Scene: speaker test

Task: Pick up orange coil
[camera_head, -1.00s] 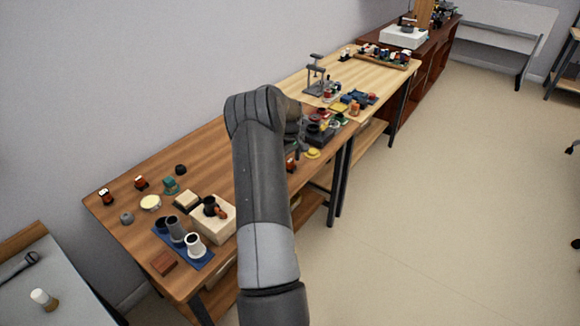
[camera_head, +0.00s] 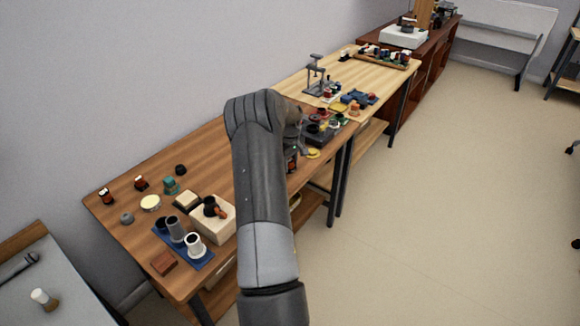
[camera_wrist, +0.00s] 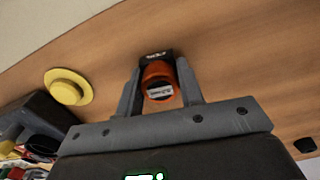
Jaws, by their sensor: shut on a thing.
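The orange coil (camera_wrist: 160,94) is a short orange-red cylinder with a pale label and a dark end piece. In the wrist view it sits between the two grey fingers of my gripper (camera_wrist: 158,76), which is shut on it. The wooden tabletop (camera_wrist: 235,65) shows behind it. I cannot tell whether the coil touches the table. In the head view my arm hides most of the gripper, and only a dark and reddish bit shows by the table's front edge.
A yellow flanged disc (camera_wrist: 68,87) lies left of the gripper in the wrist view, beside a dark block with several small parts. The table's middle is mostly clear.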

